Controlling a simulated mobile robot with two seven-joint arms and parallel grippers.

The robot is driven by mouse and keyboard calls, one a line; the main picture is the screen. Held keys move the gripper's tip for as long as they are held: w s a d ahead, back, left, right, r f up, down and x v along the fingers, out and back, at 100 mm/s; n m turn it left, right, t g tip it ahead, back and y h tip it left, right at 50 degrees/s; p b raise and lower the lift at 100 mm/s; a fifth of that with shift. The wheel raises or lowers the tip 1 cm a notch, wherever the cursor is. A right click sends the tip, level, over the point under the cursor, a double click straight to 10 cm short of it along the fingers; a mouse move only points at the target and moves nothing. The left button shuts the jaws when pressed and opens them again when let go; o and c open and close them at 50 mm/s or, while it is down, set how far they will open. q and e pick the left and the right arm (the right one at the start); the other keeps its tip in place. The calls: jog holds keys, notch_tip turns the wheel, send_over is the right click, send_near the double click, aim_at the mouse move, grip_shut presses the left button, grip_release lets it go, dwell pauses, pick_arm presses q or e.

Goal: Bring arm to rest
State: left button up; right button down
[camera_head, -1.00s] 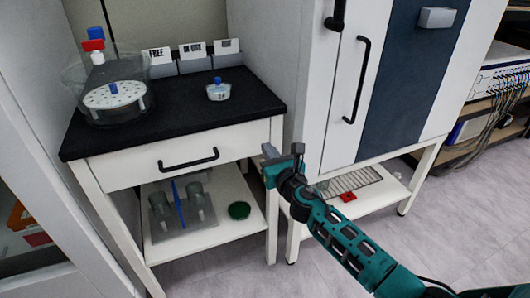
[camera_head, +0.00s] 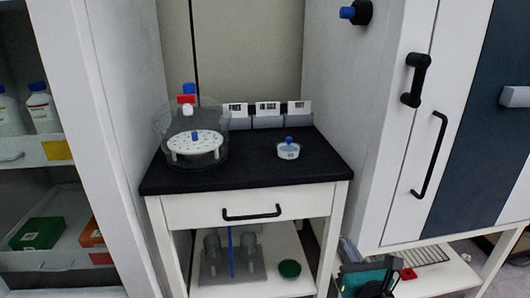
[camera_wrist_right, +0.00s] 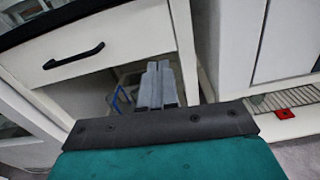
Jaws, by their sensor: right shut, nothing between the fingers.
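My right arm shows at the bottom right of the head view, with its gripper (camera_head: 350,252) low between the bench and the tall cabinet. In the right wrist view the grey fingers (camera_wrist_right: 157,85) are together, with nothing between them. They point toward the space under the bench drawer. My left gripper is in neither view.
A black-topped bench (camera_head: 255,170) holds a clear vessel (camera_head: 194,142) and a small blue-knobbed container (camera_head: 288,150). The white cabinet (camera_head: 395,165) with black handles stands on the right. A lower shelf (camera_head: 270,262) carries a green round item (camera_head: 289,268).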

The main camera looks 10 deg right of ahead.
jog(key=s+a+f+m+g+y, duration=0.15)
jog(key=s+a+f+m, duration=0.35)
jog(key=m, duration=0.6)
jog(key=s+a+f+m+g+y, duration=0.1)
jog(key=s+a+m+g, duration=0.15)
jog(key=s+m, duration=0.65)
jog(key=s+a+f+m+g+y, duration=0.1)
jog(key=s+a+f+m+g, duration=0.25)
jog(key=m, duration=0.95)
pick_arm(q)
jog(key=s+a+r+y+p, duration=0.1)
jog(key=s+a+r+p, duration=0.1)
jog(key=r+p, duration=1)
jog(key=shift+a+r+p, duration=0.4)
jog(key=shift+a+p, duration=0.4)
jog(key=shift+p, duration=2.4)
pick_arm(e)
jog(key=s+d+r+h, duration=0.1)
jog(key=d+r, duration=0.3)
jog(key=r, duration=0.8)
jog(key=shift+s+r, duration=0.2)
jog(key=shift+r, duration=0.1)
jog(key=shift+t+h, duration=0.25)
